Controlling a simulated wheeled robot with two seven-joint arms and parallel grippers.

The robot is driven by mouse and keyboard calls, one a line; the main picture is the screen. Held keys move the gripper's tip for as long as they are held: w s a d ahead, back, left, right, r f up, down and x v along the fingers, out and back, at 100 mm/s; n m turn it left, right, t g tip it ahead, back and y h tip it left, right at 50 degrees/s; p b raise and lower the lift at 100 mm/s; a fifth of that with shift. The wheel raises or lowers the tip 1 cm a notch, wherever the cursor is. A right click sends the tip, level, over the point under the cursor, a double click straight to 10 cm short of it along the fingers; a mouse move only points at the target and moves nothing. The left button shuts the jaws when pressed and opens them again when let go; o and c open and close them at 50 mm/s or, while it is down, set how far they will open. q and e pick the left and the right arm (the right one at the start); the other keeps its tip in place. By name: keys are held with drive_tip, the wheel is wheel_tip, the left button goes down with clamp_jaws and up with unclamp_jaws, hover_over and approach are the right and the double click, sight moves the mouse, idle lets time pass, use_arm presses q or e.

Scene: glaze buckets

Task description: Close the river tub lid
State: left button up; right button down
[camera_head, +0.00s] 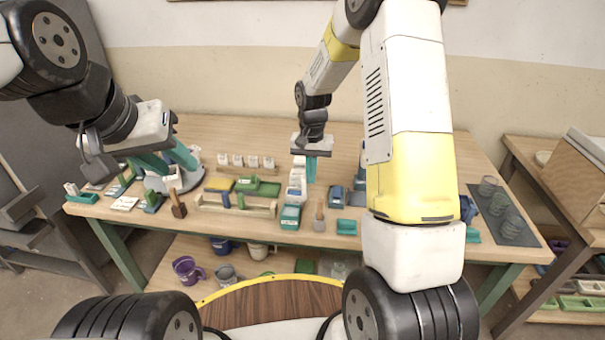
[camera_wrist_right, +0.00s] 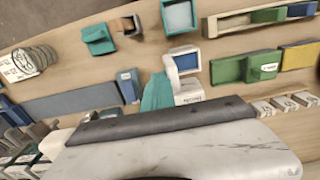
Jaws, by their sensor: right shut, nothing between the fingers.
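No label reading "river" is legible, so I cannot tell for sure which container is the river tub. A small white tub with a blue inside (camera_wrist_right: 187,60) looks open in the right wrist view, and a white labelled part (camera_wrist_right: 188,92) adjoins it. In the head view the white tub (camera_head: 297,183) stands near the middle of the table. My right gripper (camera_head: 312,180) is shut and empty just above and beside it; its teal fingers (camera_wrist_right: 157,95) partly overlap that area in the wrist view. My left gripper (camera_head: 172,172) is open over the table's left end.
A green container (camera_head: 258,187) and a wooden tray (camera_head: 235,207) lie to the left. Glass jars (camera_head: 500,205) stand at the right. Buckets (camera_head: 187,269) sit on the lower shelf.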

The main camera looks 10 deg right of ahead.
drive_tip(key=a, duration=0.1)
drive_tip(key=w+a, duration=0.1)
drive_tip(key=a, duration=0.1)
drive_tip(key=shift+a, duration=0.25)
idle(0.4)
drive_tip(key=shift+s+d+r, duration=0.1)
drive_tip(key=shift+d+r, duration=0.05)
drive_tip(key=shift+r, duration=1.05)
drive_tip(key=shift+d+r, duration=0.2)
drive_tip(key=shift+r, duration=0.95)
drive_tip(key=shift+s+d+r, duration=0.1)
drive_tip(key=shift+d+r, duration=0.05)
drive_tip(key=shift+r, duration=1.05)
